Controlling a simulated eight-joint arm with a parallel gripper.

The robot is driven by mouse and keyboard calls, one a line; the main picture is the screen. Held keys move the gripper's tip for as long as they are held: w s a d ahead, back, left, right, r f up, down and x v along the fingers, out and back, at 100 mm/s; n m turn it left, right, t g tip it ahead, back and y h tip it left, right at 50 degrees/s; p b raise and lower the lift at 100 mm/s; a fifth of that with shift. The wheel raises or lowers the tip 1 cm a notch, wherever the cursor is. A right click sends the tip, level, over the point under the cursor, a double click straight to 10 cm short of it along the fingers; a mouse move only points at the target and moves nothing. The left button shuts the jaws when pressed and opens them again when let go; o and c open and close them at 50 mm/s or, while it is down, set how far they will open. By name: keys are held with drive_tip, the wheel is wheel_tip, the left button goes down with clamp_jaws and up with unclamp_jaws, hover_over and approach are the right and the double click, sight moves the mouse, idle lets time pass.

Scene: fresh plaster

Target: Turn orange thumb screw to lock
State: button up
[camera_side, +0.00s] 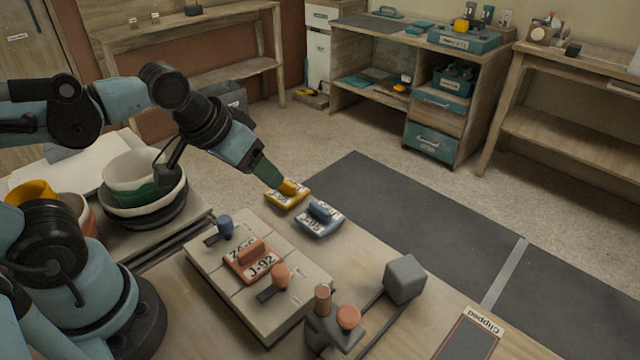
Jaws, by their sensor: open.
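Several orange knob-like parts are in view, and I cannot tell for sure which one is the thumb screw. An orange round knob (348,317) sits on a dark clamp-like block (328,336) at the front, beside an upright orange cylinder (322,297). Another orange knob (281,274) stands on a dark foot on the beige box (215,268). My gripper (268,173) is well behind and above these, at the far table edge. It points down beside the handle of a yellow labelled block (283,199), and contact is unclear. The gap between its fingers is not clearly visible.
An orange block labelled J-92 (252,263) and a blue knob (225,223) are on the beige box. A blue labelled block (319,222) lies near the far edge. A grey cube (404,279) stands right of the clamp. Stacked bowls (143,180) are at left.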

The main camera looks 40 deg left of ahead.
drive_tip(key=s+d+n+g, duration=0.1)
drive_tip(key=d, duration=0.1)
drive_tip(key=d+r+n+g, duration=0.1)
drive_tip(key=d, duration=0.2)
drive_tip(key=s+d+r+n+g, duration=0.1)
drive_tip(key=d, duration=0.1)
drive_tip(key=shift+s+d+r+g+h, duration=0.15)
drive_tip(key=shift+s+d+g+h, duration=0.15)
drive_tip(key=n+g+y, duration=0.1)
drive_tip(key=n+g, duration=0.2)
approach(280, 270)
drive_tip(key=shift+s+f, duration=0.15)
drive_tip(key=shift+f, duration=4.2)
clamp_jaws()
